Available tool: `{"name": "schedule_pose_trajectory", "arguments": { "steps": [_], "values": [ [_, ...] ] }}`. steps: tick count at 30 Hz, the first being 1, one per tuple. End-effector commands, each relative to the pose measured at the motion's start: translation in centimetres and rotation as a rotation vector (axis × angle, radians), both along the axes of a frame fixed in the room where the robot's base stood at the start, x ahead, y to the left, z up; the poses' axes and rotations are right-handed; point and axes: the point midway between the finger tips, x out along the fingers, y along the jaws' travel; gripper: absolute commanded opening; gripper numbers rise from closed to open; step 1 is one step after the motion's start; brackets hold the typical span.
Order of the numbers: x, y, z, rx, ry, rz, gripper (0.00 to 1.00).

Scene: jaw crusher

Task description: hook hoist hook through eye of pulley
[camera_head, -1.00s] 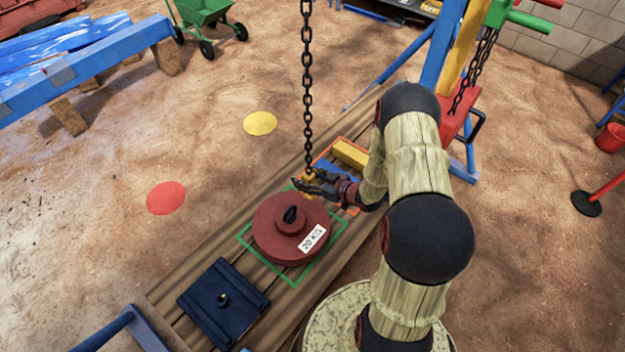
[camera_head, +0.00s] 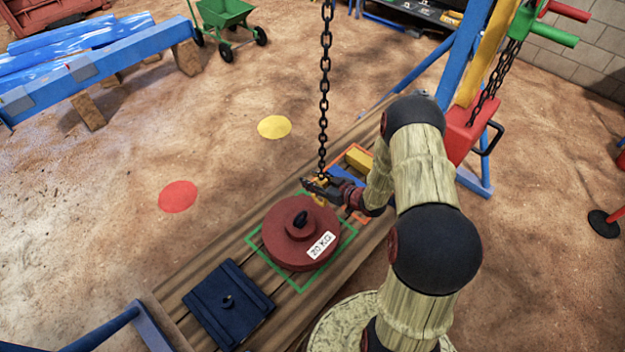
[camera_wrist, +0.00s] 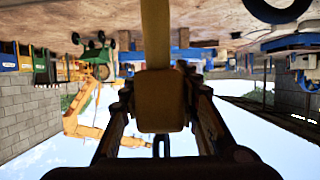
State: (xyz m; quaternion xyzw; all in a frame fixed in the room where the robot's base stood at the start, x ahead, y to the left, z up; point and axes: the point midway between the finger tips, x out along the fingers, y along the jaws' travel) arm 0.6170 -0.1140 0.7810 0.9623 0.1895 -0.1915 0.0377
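The hoist hook's yellow block (camera_head: 320,182) hangs at the lower end of a black chain (camera_head: 323,90). My gripper (camera_head: 322,187) is at the block; in the wrist view my fingers (camera_wrist: 160,108) lie along both sides of the yellow block (camera_wrist: 158,85) and look shut on it. A yellow bar runs from the block to the top of that upside-down view; the hook's tip is not clear. No part is plainly recognisable as a pulley.
The red body stands in a green outline on a wooden platform (camera_head: 178,283). A dark blue plate (camera_head: 205,305) with a small lug lies nearer the camera. Yellow and blue pieces (camera_head: 359,159) lie behind my gripper. A blue frame (camera_head: 460,60) with a red box (camera_head: 460,135) rises at right.

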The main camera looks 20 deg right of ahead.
Motion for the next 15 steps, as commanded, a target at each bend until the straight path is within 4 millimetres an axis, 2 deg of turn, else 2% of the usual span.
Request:
{"name": "schedule_pose_trajectory", "arguments": {
  "steps": [15],
  "values": [
    [-0.02, 0.00, -0.01, 0.000, 0.000, 0.000, 0.00]
  ]
}}
